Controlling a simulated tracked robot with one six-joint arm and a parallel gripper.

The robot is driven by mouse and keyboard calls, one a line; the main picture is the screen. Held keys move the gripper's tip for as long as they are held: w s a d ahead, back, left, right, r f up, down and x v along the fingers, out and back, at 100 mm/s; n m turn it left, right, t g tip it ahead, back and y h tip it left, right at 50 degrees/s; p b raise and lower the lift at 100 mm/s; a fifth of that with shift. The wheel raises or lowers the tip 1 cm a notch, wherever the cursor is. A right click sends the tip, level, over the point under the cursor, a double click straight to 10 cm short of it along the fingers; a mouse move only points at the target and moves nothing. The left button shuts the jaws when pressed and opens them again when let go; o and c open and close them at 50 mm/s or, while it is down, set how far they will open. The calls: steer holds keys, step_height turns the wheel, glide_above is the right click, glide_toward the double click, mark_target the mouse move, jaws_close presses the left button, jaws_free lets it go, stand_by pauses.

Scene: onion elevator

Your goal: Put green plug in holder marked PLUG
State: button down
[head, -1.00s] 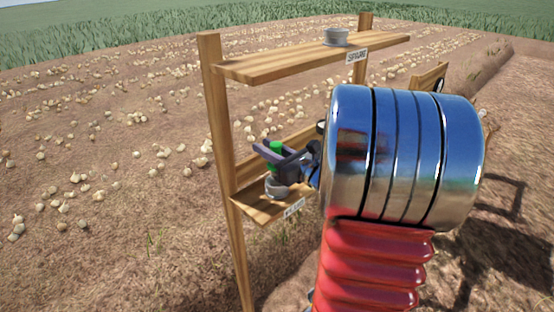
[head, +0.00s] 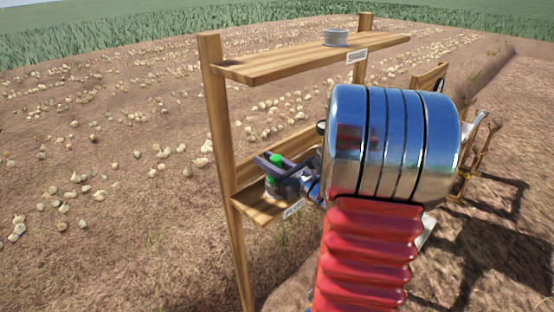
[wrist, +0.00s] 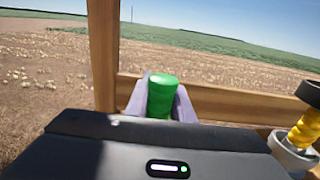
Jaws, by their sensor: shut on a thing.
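The green plug (head: 276,159) is upright between the two purple-grey fingers of my gripper (head: 272,167), which is shut on it. Its top also shows between the fingers in the wrist view (wrist: 162,97). Green shows both above and below the fingers in the head view. The grey round holder (head: 271,191) on the lower shelf is directly under the plug, partly hidden by my gripper. I cannot tell how far the plug is inside it. The white label (head: 293,210) on that shelf's front edge is partly covered and unreadable now.
The lower shelf (head: 256,212) hangs on a wooden post (head: 217,120). Above it is an upper shelf (head: 290,62) with an empty-looking grey holder (head: 335,38). A yellow part with a black top (wrist: 305,128) stands close on the right in the wrist view.

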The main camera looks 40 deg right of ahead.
steer(key=shift+f, duration=0.2)
steer(key=c, duration=1.5)
jaws_free()
steer(key=shift+c, duration=0.2)
steer(key=shift+r, duration=0.5)
steer(key=s, duration=1.2)
steer(key=shift+d, duration=0.3)
steer(key=shift+f, duration=0.15)
